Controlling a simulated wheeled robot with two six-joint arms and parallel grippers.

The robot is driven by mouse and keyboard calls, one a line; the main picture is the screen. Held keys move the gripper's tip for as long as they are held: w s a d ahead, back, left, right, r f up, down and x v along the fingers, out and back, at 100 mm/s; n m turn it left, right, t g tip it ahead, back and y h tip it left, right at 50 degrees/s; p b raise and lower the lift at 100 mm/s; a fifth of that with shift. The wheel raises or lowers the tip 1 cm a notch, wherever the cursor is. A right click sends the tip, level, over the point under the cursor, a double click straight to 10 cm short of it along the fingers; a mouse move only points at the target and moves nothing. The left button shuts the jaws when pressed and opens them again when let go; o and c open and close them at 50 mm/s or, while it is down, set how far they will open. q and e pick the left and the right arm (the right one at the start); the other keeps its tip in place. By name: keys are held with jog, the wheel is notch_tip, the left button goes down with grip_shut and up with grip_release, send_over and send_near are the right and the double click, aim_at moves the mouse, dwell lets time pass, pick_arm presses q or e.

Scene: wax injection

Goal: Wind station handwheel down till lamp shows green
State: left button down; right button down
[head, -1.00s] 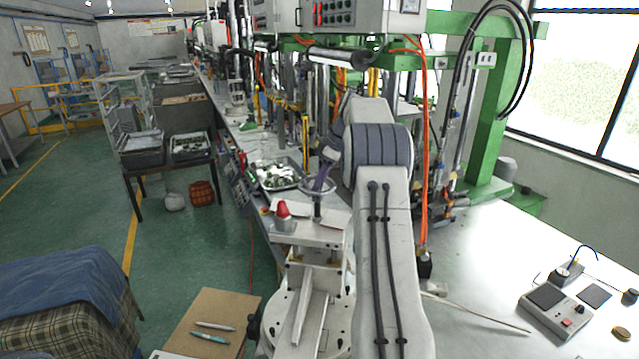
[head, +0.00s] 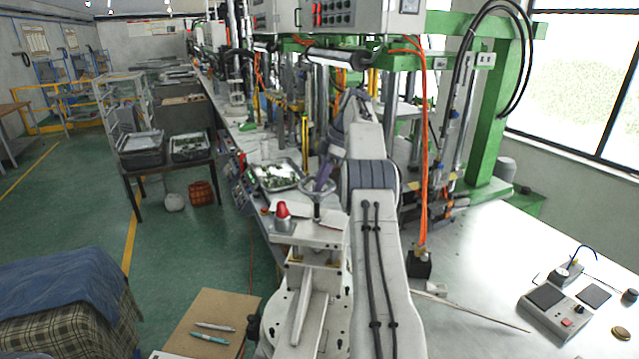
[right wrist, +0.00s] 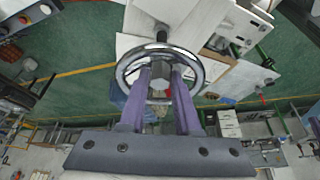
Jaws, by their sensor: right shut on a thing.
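The station (head: 318,243) is a pale press-like stand at the lower middle of the head view. Its handwheel (head: 331,189) is a metal ring on a vertical screw; it also shows large in the right wrist view (right wrist: 121,74). The lamp (head: 282,210) on the station's top plate, left of the wheel, shows red. My right gripper (head: 322,182) reaches the wheel from above. In the right wrist view its two purple fingers (right wrist: 161,75) lie across the ring on either side of the grey hub, shut on the wheel. My left gripper is out of view.
A metal tray (head: 296,182) of small parts lies behind the wheel. A brown board (head: 205,310) with two pens is at lower left. A control box (head: 555,312) stands on the white bench at right. Green-framed machines line the back.

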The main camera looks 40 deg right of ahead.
jog(key=shift+r, duration=0.1)
dwell(0.4)
jog(key=c, duration=0.6)
grip_release()
